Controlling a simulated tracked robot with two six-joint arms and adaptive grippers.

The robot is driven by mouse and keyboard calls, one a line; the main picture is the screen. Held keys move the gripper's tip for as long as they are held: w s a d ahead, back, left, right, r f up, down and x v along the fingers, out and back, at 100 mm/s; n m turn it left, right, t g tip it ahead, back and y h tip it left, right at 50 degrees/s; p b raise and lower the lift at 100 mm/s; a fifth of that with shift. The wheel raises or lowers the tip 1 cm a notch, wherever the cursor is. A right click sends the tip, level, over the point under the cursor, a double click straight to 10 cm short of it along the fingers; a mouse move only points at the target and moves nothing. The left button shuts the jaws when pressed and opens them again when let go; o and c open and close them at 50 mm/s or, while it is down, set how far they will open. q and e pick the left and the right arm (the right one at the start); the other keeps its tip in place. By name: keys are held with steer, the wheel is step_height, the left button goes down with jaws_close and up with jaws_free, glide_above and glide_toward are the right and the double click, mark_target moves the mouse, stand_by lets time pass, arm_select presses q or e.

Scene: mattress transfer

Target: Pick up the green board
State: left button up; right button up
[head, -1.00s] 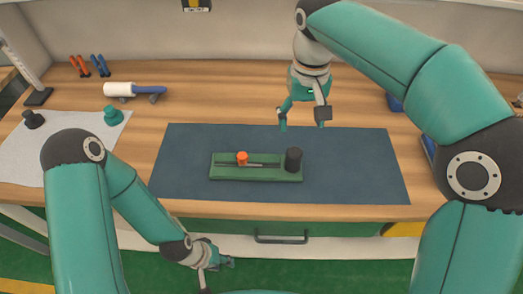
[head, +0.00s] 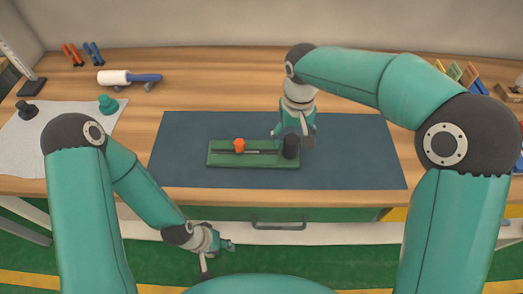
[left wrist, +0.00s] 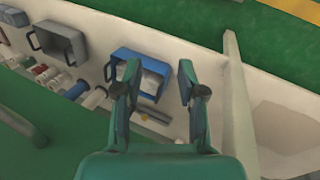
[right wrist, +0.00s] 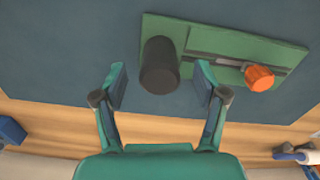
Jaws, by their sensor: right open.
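The green board (head: 225,160) lies flat on the dark blue mat (head: 350,160) on the wooden bench. It carries an orange knob (head: 239,145), a thin metal rod and a black cylinder (head: 290,147) at its right end. My right gripper (head: 293,137) is open above the board's right end. In the right wrist view the open fingers (right wrist: 160,88) stand on either side of the black cylinder (right wrist: 160,65), apart from it, with the green board (right wrist: 215,42) beyond. My left gripper (head: 219,258) hangs low in front of the bench; in the left wrist view its fingers (left wrist: 160,85) are apart and empty.
A pale cloth (head: 40,140) with a black knob (head: 26,109) and a teal knob (head: 108,103) lies at the left. A white and blue roller (head: 130,78) rests behind. The mat's right part is clear. Bins (left wrist: 140,75) stand below in the left wrist view.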

steer(key=f, duration=0.4)
steer(key=shift+w+f+p, duration=0.2)
steer(key=shift+w+p, duration=0.05)
steer(key=shift+p, duration=0.15)
steer(key=shift+c, duration=0.2)
steer(key=shift+r, duration=0.1)
jaws_close()
